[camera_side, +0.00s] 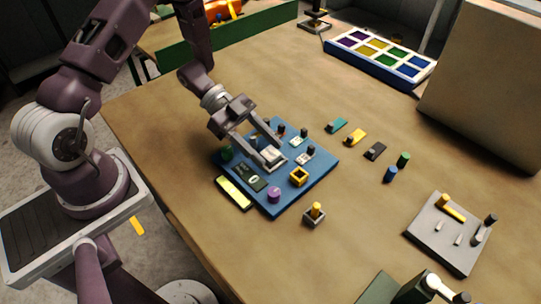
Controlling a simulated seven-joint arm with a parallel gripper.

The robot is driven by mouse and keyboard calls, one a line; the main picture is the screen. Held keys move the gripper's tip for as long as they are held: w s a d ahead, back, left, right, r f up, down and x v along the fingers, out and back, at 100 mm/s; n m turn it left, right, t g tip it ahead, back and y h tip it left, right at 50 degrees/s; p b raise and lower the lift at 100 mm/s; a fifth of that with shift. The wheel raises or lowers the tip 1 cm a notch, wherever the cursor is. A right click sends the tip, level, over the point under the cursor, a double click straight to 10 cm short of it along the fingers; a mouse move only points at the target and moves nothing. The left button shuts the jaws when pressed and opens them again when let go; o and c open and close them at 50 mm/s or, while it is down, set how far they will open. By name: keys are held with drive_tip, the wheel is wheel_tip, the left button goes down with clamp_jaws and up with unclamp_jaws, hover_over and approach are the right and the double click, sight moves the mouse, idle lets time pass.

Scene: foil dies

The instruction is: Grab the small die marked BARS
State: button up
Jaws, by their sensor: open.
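My gripper (279,154) is open, low over the blue board (315,177), with its fingers pointing down and to the right. A pale piece shows under and between the fingers, but I cannot tell whether they touch it. Several small dies with dark knobs lie around the gripper. One pale die (305,157) is just right of the fingers and another pale die (297,142) is behind it. The markings are too small to read, so I cannot tell which die is marked BARS.

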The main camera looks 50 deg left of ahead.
drive_tip(key=shift+w+d+f, duration=0.1)
drive_tip(key=shift+d+f, duration=0.05)
drive_tip(key=shift+d, duration=0.15)
clamp_jaws()
